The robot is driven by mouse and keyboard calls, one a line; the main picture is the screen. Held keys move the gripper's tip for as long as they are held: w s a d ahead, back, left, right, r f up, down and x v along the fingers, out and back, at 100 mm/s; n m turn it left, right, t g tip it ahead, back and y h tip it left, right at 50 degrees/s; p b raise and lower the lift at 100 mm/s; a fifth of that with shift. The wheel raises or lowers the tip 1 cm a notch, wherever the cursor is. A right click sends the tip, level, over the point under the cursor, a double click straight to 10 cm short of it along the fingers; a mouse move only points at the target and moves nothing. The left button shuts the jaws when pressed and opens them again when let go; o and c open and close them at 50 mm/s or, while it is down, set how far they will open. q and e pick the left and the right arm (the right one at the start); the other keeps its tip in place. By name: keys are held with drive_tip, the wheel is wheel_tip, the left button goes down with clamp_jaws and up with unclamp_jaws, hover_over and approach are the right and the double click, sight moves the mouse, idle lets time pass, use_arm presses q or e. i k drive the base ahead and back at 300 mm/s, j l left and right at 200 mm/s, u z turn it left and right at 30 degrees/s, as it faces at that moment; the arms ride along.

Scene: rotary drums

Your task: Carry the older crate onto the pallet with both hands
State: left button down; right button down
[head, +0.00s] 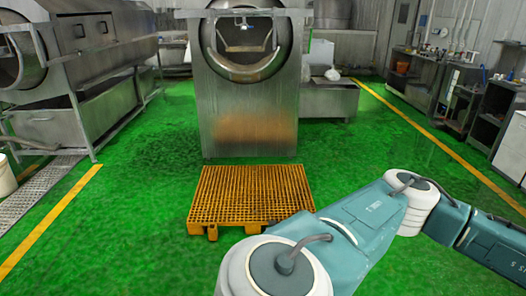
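A yellow-orange slatted pallet (250,192) lies empty on the green floor, in front of a steel drum machine. No crate shows in this view. One of my arms reaches across the lower right of the view and covers the floor there, close to the pallet's right front corner in the picture. Neither of my grippers is in the frame, so what they hold is hidden.
A steel rotary drum machine (248,100) stands just behind the pallet. Another long drum machine (100,50) stands at the left. Workbenches (425,85) line the right wall. Green floor (370,145) is clear right of the pallet. Yellow lines mark both sides.

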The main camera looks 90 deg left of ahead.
sight(287, 196)
drive_tip(key=j+u, duration=0.15)
drive_tip(key=u, duration=1.85)
drive_tip(key=i+z, duration=0.15)
drive_tip(key=i, duration=0.9)
drive_tip(key=i+j+z, duration=0.1)
drive_tip(key=i+z, duration=0.25)
drive_tip(key=i, duration=0.9)
drive_tip(key=i+z, duration=0.1)
drive_tip(key=i, duration=1.3)
drive_tip(key=i+u, duration=0.35)
drive_tip(key=i, duration=0.25)
drive_tip(key=i+l+u, duration=0.15)
drive_tip(key=i+u, duration=0.2)
drive_tip(key=i, duration=0.25)
drive_tip(key=i+u, duration=0.95)
drive_tip(key=u, duration=0.15)
drive_tip(key=i+u, duration=0.15)
drive_tip(key=u, duration=0.2)
drive_tip(key=i+u, duration=0.2)
drive_tip(key=u, duration=0.15)
drive_tip(key=i+u, duration=0.2)
drive_tip(key=u, duration=0.2)
